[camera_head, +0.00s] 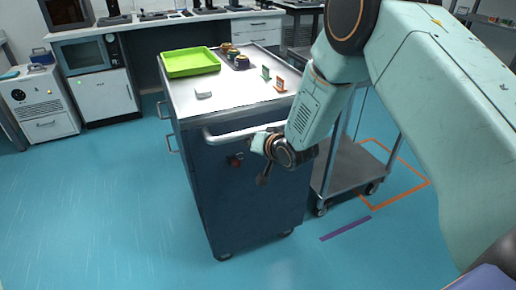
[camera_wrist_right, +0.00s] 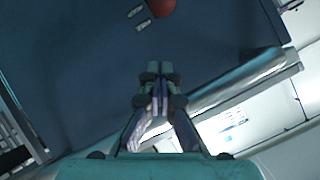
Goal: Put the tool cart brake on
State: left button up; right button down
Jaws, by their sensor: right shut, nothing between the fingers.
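The tool cart (camera_head: 240,205) is a dark blue cabinet with a pale top and a grey handle bar (camera_head: 222,134) along its near upper edge. A small red knob (camera_head: 235,160) sits on its near side below the bar; I take it for the brake control. It also shows as a red round part (camera_wrist_right: 161,7), cut by the top edge of the right wrist view. My right gripper (camera_head: 262,180) is in front of that side, to the right of the knob and apart from it. Its fingers (camera_wrist_right: 153,70) are shut and empty. My left gripper is not in view.
A green tray (camera_head: 190,63) and several small items lie on the cart top. A grey shelf trolley (camera_head: 350,165) stands close at the right, by an orange floor outline. Benches with equipment line the back. The blue floor (camera_head: 90,200) at left is clear.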

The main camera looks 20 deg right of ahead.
aim_at(235, 163)
jog(key=shift+s+a+f+b, duration=0.25)
jog(key=shift+a+f, duration=0.35)
jog(key=shift+f, duration=0.25)
jog(key=shift+s+a+f+b, duration=0.1)
jog(key=shift+a+f+b, duration=0.15)
jog(key=shift+a+f, duration=0.45)
jog(key=shift+d+f, duration=0.1)
jog(key=shift+f, duration=0.1)
jog(key=shift+s+f+t+b, duration=0.25)
jog(key=shift+t+b, duration=0.15)
jog(key=shift+b, duration=0.2)
jog(key=f+t+b, duration=0.1)
jog(key=b, duration=0.1)
jog(key=s+f+t+b, duration=0.1)
jog(key=t+b, duration=0.1)
jog(key=b, duration=0.1)
jog(key=s+f+t+b, duration=0.1)
jog(key=f+t+b, duration=0.1)
jog(key=shift+f+n+y+b, duration=0.1)
jog(key=shift+n+y+b, duration=0.2)
jog(key=shift+n+y, duration=0.1)
jog(key=shift+d, duration=0.15)
